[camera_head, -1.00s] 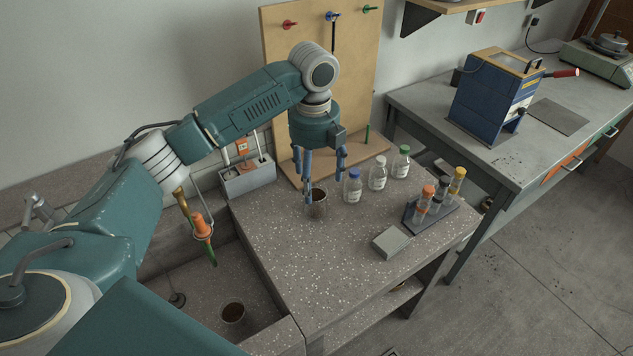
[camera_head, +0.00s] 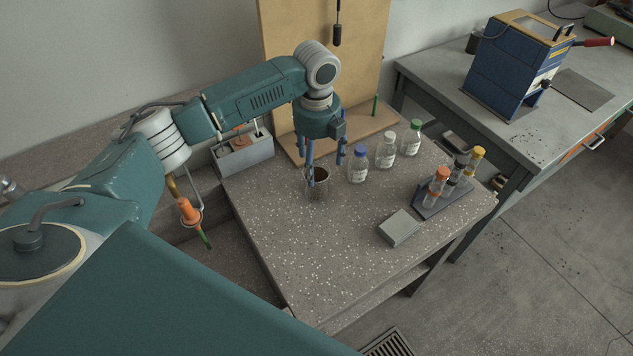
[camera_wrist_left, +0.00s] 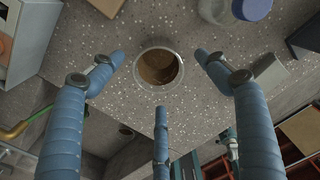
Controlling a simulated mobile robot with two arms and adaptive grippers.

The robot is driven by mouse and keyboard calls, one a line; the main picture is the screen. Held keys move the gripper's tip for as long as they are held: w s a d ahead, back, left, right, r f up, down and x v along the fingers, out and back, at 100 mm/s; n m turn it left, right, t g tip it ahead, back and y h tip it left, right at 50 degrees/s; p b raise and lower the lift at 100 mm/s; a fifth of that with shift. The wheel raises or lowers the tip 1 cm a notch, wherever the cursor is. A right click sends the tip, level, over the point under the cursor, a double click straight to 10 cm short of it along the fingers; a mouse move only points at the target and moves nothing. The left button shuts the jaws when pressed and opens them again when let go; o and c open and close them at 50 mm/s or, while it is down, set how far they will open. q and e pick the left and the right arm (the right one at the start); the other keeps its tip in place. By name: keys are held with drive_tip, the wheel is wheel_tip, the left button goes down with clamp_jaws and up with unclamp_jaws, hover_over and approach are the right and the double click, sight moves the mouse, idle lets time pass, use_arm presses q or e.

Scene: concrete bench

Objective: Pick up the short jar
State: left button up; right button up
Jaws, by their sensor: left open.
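The short jar (camera_head: 318,184) is a small open glass jar with brown contents, upright on the speckled bench top (camera_head: 300,255). In the left wrist view its round mouth (camera_wrist_left: 158,67) shows from above. My left gripper (camera_head: 325,169) has blue fingers and points down over the jar. In the head view one finger passes in front of the jar. In the wrist view the fingers (camera_wrist_left: 160,76) are spread around the jar's outline, with nothing held between them. I cannot tell whether any finger touches the jar. My right gripper is not in view.
A blue-capped bottle (camera_head: 358,164) stands close right of the jar, with white-capped (camera_head: 386,150) and green-capped (camera_head: 411,138) bottles beyond. A tube rack (camera_head: 448,193) and a grey box (camera_head: 400,228) lie farther right. A wooden board (camera_head: 290,45) stands behind. The front bench area is clear.

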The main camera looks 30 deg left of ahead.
sight(316, 171)
use_arm(q)
drive_tip(key=f+p, duration=0.1)
drive_tip(key=f, duration=0.3)
drive_tip(key=shift+a, duration=0.2)
clamp_jaws()
